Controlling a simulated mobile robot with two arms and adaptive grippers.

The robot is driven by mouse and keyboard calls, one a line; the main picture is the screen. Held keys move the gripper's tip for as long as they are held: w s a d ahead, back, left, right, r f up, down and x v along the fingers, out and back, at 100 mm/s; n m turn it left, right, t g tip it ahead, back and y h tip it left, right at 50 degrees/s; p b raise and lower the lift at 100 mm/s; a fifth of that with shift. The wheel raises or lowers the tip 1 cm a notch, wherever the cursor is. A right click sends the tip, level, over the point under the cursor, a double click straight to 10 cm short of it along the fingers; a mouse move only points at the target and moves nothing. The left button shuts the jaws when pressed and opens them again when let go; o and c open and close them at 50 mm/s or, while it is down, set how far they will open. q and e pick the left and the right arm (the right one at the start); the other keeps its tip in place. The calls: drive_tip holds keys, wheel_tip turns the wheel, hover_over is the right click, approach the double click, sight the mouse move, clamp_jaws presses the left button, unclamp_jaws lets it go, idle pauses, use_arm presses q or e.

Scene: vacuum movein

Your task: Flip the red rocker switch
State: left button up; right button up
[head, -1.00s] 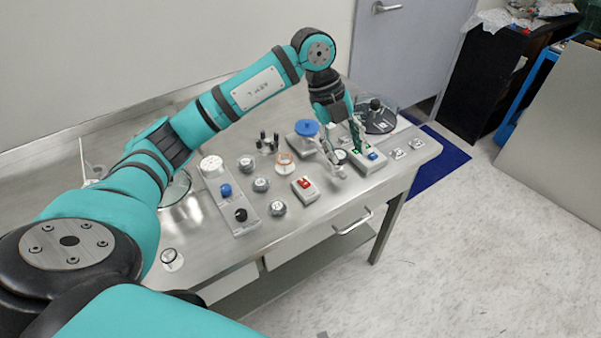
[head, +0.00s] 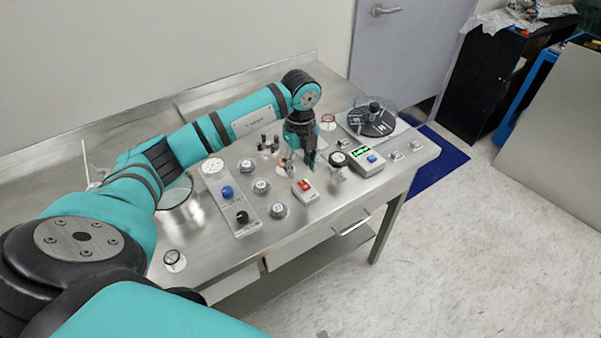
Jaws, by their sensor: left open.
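The red rocker switch (head: 305,186) sits on a small pale box near the front edge of the steel table. My left gripper (head: 312,168) points down just behind and above the switch, with no contact that I can make out. It is open, and I see nothing between its fingers. The fingers are small and dark in this view, and the wrist hides part of the table behind them. My right gripper is not in view.
A panel with blue and black knobs (head: 247,222) and several round grey dials (head: 279,210) lie left of the switch. A box with a green display (head: 367,160) and a dark round device (head: 372,118) stand to the right. A drawer handle (head: 352,222) sticks out below.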

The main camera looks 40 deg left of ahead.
sight(304, 186)
use_arm(q)
drive_tip(key=shift+f+p, duration=0.3)
drive_tip(key=shift+f, duration=2)
